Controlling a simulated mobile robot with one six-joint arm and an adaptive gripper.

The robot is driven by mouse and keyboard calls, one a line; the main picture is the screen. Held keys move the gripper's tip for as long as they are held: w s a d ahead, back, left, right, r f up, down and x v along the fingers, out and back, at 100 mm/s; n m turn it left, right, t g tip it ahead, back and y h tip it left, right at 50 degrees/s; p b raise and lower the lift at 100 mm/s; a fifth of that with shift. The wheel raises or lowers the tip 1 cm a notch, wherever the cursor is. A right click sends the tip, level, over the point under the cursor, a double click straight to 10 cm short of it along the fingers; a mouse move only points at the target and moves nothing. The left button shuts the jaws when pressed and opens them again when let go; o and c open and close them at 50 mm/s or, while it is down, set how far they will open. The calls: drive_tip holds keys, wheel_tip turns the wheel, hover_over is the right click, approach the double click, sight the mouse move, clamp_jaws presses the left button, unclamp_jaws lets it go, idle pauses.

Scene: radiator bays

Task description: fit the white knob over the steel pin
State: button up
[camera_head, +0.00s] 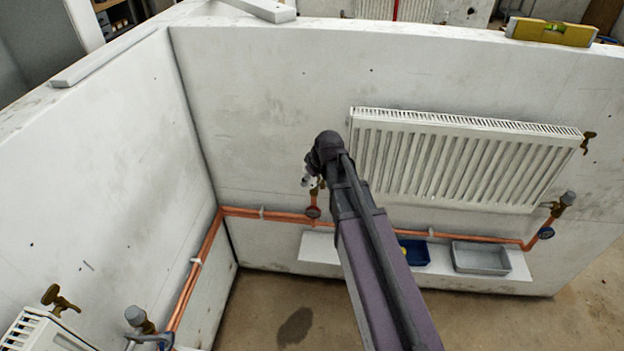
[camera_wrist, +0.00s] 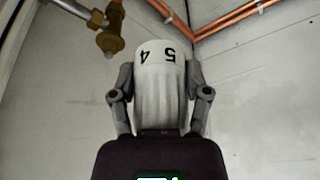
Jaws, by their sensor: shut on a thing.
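The white knob (camera_wrist: 160,95) fills the middle of the wrist view, with the digits 5 and 4 upside down on its side. My gripper (camera_wrist: 159,78) is shut on it, one grey finger on each side. A brass valve (camera_wrist: 112,28) on a grey pipe stands at the upper left of the wrist view, apart from the knob. I cannot make out the steel pin. In the head view my gripper (camera_head: 309,181) is by the wall, left of the radiator (camera_head: 462,160), near a brass fitting (camera_head: 318,190) that my arm partly hides.
Copper pipes (camera_head: 265,213) run low along the wall and round the corner. A ledge below holds a blue tray (camera_head: 415,255) and a grey tray (camera_head: 482,258). Grey-capped valves stand at the right (camera_head: 567,199) and lower left (camera_head: 135,316). A yellow level (camera_head: 551,32) lies on the wall top.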

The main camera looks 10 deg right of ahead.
drive_tip(key=shift+w, duration=0.1)
drive_tip(key=shift+w+d+f+b, duration=0.25)
drive_tip(key=shift+w+d, duration=0.2)
drive_tip(key=shift+w, duration=1)
drive_tip(key=shift+w+d+f+b, duration=0.25)
drive_tip(key=shift+w+d, duration=0.25)
drive_tip(key=shift+w, duration=0.9)
drive_tip(key=shift+w+d+f+b, duration=0.25)
drive_tip(key=shift+w+d, duration=0.2)
drive_tip(key=shift+w, duration=1)
drive_tip(key=shift+w+d+f+b, duration=0.3)
drive_tip(key=shift+w+f+b, duration=0.5)
drive_tip(key=shift+w+f, duration=0.05)
drive_tip(key=shift+f+b, duration=0.5)
drive_tip(key=shift+b, duration=0.05)
drive_tip(key=shift+f+b, duration=1.55)
drive_tip(key=o, duration=1.3)
drive_tip(key=shift+r, duration=0.2)
